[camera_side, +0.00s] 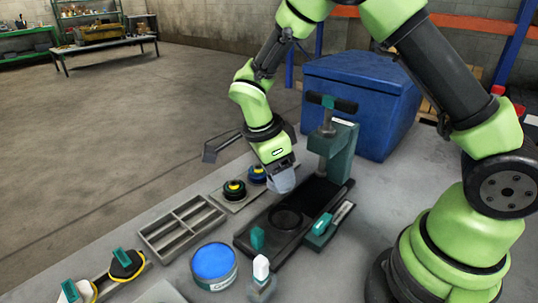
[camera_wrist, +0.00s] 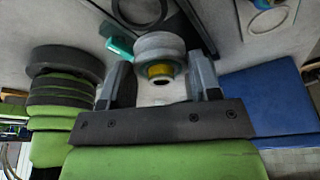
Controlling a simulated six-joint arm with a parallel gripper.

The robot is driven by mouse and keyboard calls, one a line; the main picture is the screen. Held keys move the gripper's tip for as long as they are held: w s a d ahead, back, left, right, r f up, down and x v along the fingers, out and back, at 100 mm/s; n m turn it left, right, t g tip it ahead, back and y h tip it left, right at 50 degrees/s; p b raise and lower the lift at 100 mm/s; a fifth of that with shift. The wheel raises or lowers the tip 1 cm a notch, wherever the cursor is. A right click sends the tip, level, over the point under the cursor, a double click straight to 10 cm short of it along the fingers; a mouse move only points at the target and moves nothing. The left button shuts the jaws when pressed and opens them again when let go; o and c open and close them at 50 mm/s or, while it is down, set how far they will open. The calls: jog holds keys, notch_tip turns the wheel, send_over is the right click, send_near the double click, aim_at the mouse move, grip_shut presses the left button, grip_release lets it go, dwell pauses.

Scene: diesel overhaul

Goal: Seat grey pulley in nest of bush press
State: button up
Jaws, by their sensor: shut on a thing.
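The bush press has a teal column (camera_side: 339,152) with a black T-handle on top and a dark flat base (camera_side: 318,192). A round nest (camera_side: 286,219) shows on the base's front part. My gripper (camera_side: 279,169) is shut on the grey pulley (camera_side: 283,183), holding it above the table behind and left of the nest. In the wrist view the grey pulley (camera_wrist: 159,46) sits between the two fingers of my gripper (camera_wrist: 163,72), with a yellow hub facing the camera. The nest looks empty.
A grey divided tray (camera_side: 182,228) lies left of the press. A blue-topped tin (camera_side: 213,263) and a white-topped item (camera_side: 261,268) stand in front. A large blue box (camera_side: 362,95) is behind the press.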

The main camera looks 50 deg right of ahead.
jog(key=shift+s+a+r+m, duration=0.1)
jog(key=shift+s+a+m, duration=0.1)
jog(key=shift+s, duration=0.3)
jog(key=shift+s+a+r+m, duration=0.1)
jog(key=shift+s+a, duration=0.1)
jog(key=shift+s, duration=0.3)
jog(key=shift+s+f, duration=0.1)
jog(key=shift+f, duration=3.1)
jog(key=shift+f, duration=0.15)
jog(key=shift+f, duration=0.7)
jog(key=o, duration=1.2)
jog(key=shift+o, duration=0.2)
